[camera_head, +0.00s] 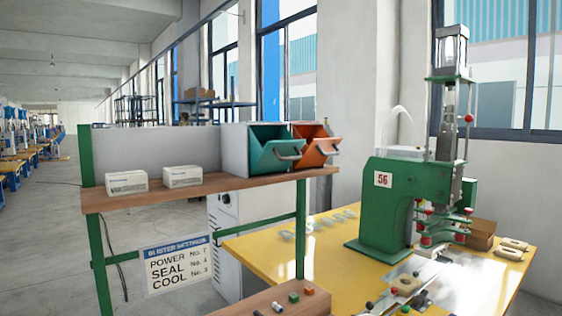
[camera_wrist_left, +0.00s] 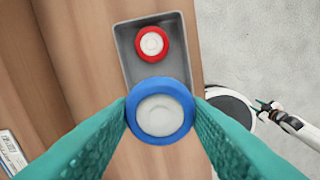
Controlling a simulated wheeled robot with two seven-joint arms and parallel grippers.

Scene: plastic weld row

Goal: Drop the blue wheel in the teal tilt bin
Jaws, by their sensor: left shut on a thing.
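The blue wheel (camera_wrist_left: 160,110) has a blue rim and a pale grey hub. In the left wrist view it sits between the teal fingertips of my left gripper (camera_wrist_left: 160,112), which is shut on it. It covers the near end of a grey tray (camera_wrist_left: 123,55); I cannot tell whether it is clear of the tray. The teal tilt bin (camera_head: 272,154) stands tilted open in a grey housing on the wooden shelf in the head view. Neither gripper shows in the head view.
A red wheel (camera_wrist_left: 152,43) lies in the grey tray. An orange bin (camera_head: 314,148) is right beside the teal one. Two white boxes (camera_head: 127,183) stand on the shelf (camera_head: 220,184). A green machine (camera_head: 385,205) stands on the yellow table (camera_head: 330,246). Small cubes lie low on a wooden surface (camera_head: 262,301).

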